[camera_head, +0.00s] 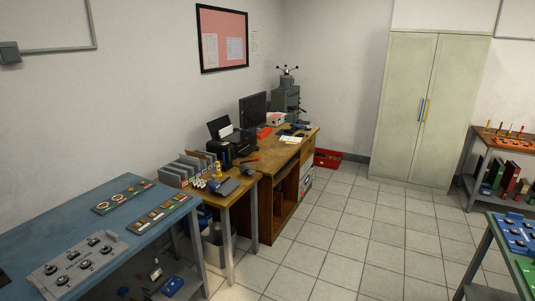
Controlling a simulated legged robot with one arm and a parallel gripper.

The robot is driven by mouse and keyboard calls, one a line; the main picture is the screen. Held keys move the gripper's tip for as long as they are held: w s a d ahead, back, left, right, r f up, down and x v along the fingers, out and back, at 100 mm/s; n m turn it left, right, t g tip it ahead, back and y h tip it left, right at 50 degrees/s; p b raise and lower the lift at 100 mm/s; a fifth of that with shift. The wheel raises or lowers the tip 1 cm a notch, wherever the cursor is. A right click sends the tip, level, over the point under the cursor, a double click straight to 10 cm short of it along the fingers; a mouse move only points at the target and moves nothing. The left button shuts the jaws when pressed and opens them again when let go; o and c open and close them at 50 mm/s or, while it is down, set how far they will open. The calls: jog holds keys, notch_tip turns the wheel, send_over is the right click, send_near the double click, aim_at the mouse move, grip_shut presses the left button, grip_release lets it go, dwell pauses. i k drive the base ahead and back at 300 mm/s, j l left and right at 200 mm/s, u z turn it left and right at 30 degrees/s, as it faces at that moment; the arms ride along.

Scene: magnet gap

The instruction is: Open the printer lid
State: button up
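The printer (231,147) is a dark, boxy machine on the wooden desk along the left wall. A dark panel stands up at its back with a white sheet in front of it. At this size I cannot tell whether its lid is open or shut. A dark monitor (253,109) stands behind it. My gripper is not in view.
A blue table (75,228) with control panels fills the lower left. A small wooden table (228,198) with grey organisers stands before the desk (287,150). A red toolbox (327,158) lies beyond. The tiled floor (350,225) is clear. A cabinet (403,110) stands at the back.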

aim_at(236, 138)
jog(key=i, duration=3.9)
jog(key=i+u, duration=0.2)
jog(key=i, duration=0.2)
jog(key=i+l+u, duration=0.2)
jog(key=i, duration=0.2)
